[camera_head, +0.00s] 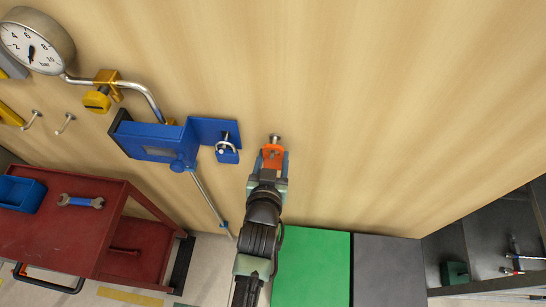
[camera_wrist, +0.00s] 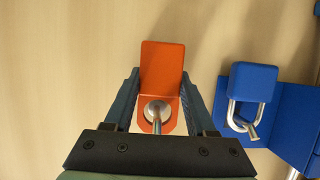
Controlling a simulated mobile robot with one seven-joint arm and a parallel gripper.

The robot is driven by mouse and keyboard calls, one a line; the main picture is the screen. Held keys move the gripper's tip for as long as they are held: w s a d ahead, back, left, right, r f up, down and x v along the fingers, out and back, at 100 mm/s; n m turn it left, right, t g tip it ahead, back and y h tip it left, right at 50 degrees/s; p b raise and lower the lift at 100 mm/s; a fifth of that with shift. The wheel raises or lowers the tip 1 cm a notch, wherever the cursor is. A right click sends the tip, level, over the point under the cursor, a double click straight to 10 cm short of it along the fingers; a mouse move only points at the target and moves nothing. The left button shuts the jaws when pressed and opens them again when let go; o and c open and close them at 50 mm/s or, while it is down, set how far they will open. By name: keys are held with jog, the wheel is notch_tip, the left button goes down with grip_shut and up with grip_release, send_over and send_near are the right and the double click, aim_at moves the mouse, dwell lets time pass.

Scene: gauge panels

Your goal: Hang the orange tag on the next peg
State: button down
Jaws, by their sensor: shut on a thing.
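The orange tag (camera_head: 272,156) is between the fingers of my gripper (camera_head: 268,168), close to the wooden panel. In the wrist view, the fingers of my gripper (camera_wrist: 160,100) are shut on the sides of the orange tag (camera_wrist: 162,62). A silver peg (camera_head: 275,139) shows at the tag's upper end in the head view. In the wrist view, the peg (camera_wrist: 158,112) shows at the tag's hole, its shaft pointing toward the camera. It appears to pass through the hole, but I cannot tell how far.
A blue padlock (camera_head: 227,152) hangs from a blue bracket (camera_head: 215,130) just left of my gripper. A gauge (camera_head: 36,42), pipe and two bare hooks are farther left. A red cart (camera_head: 70,225) stands lower left. The panel to the right is clear.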

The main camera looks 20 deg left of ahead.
dwell(0.3)
jog(key=shift+c, duration=0.7)
grip_release()
jog(key=b+v, duration=0.3)
jog(key=v, duration=1)
